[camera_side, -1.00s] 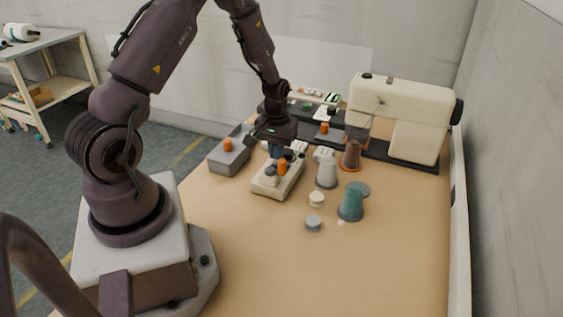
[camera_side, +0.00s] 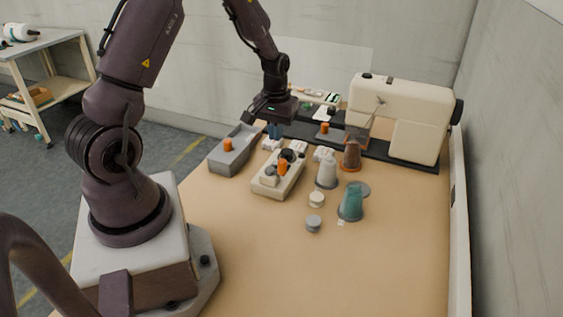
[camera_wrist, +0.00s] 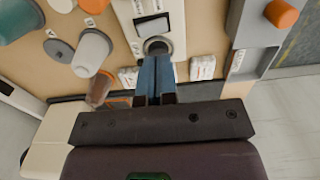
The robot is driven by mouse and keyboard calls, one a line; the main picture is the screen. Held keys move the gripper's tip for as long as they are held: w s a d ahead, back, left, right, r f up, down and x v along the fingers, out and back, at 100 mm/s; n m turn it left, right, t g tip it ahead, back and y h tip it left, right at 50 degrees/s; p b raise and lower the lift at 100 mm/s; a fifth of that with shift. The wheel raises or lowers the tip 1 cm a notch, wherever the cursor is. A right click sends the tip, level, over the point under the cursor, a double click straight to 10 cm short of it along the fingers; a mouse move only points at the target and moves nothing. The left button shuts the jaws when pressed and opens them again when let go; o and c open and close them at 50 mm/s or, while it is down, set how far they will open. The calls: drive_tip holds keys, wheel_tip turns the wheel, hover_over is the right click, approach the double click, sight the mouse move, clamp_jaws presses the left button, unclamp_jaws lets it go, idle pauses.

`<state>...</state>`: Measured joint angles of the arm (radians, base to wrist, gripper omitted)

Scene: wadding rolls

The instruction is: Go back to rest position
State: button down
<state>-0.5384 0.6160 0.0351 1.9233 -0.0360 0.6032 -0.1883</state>
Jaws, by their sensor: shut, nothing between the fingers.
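My gripper (camera_side: 275,131) is raised above the table, behind the cream tray-like box (camera_side: 268,190). Its blue fingers are together and hold nothing. In the wrist view the gripper (camera_wrist: 155,62) shows its closed blue fingers in front of the cream box's (camera_wrist: 178,14) end, by a dark round part (camera_wrist: 157,46). An orange piece (camera_side: 283,167) stands on the box in the side view.
A grey bin (camera_side: 232,158) with an orange piece is left of the box. White (camera_side: 327,172), brown (camera_side: 351,157) and teal (camera_side: 351,202) cones stand to the right. A cream sewing machine (camera_side: 415,108) is at the back right. The front table is clear.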

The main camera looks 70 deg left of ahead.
drive_tip(key=s+d+r+m+t, duration=0.2)
drive_tip(key=s+d+r+m, duration=0.2)
drive_tip(key=d+r, duration=0.6)
drive_tip(key=s+d+r+m+t, duration=0.3)
drive_tip(key=s+d+r+m, duration=0.2)
drive_tip(key=s+d+r, duration=0.4)
wheel_tip(320, 180, up, 4)
drive_tip(key=shift+d+r+t, duration=0.25)
drive_tip(key=shift+d+t, duration=0.05)
drive_tip(key=shift+d, duration=0.65)
